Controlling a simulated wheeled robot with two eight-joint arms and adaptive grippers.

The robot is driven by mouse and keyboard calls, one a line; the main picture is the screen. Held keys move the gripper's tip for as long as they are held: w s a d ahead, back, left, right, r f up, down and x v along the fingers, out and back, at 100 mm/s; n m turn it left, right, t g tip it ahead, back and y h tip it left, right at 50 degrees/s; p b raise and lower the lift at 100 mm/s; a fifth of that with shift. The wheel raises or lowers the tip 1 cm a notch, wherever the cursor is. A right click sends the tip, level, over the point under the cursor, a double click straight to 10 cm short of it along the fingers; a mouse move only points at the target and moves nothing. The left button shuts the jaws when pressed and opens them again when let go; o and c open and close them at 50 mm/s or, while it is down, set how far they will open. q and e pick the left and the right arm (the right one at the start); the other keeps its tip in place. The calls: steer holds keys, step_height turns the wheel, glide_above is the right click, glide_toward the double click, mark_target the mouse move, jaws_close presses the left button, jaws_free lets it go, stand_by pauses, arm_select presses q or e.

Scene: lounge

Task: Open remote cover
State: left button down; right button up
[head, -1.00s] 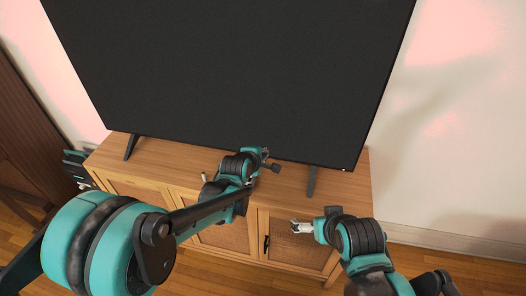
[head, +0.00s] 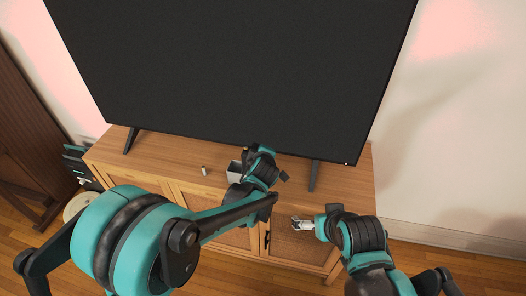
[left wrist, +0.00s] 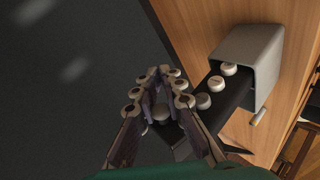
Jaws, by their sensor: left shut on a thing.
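A grey box-like shell (left wrist: 250,57) lies on the cabinet top in the left wrist view. A dark slab (left wrist: 236,91) with several round whitish knobs sticks out of its open end. The shell also shows in the head view (head: 236,168), beside my left wrist. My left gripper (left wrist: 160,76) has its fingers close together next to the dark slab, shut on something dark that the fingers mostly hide. In the head view my left gripper (head: 262,152) is largely hidden by its own wrist. My right gripper (head: 300,223) hangs in front of the cabinet, too small to judge.
A large dark television (head: 240,70) stands on the wooden cabinet (head: 160,155) behind my grippers. A small pale cylinder (head: 205,171) stands on the cabinet left of the shell; it also shows in the left wrist view (left wrist: 258,117). The cabinet top further left is clear.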

stand_by(0.3)
arm_select(q)
steer(key=c, duration=1.6)
jaws_free()
steer(key=shift+c, duration=0.2)
steer(key=v, duration=1.2)
steer(key=s+a+m+g+y, duration=0.15)
steer(key=s+a+m, duration=0.45)
steer(key=a, duration=0.8)
steer(key=s+a+f+m+g, duration=0.2)
steer(key=s+a+m, duration=0.4)
steer(key=s, duration=0.6)
steer(key=shift+s+a+f+g+h, duration=0.35)
steer(key=shift+s+a+g, duration=0.1)
steer(key=shift+a, duration=0.6)
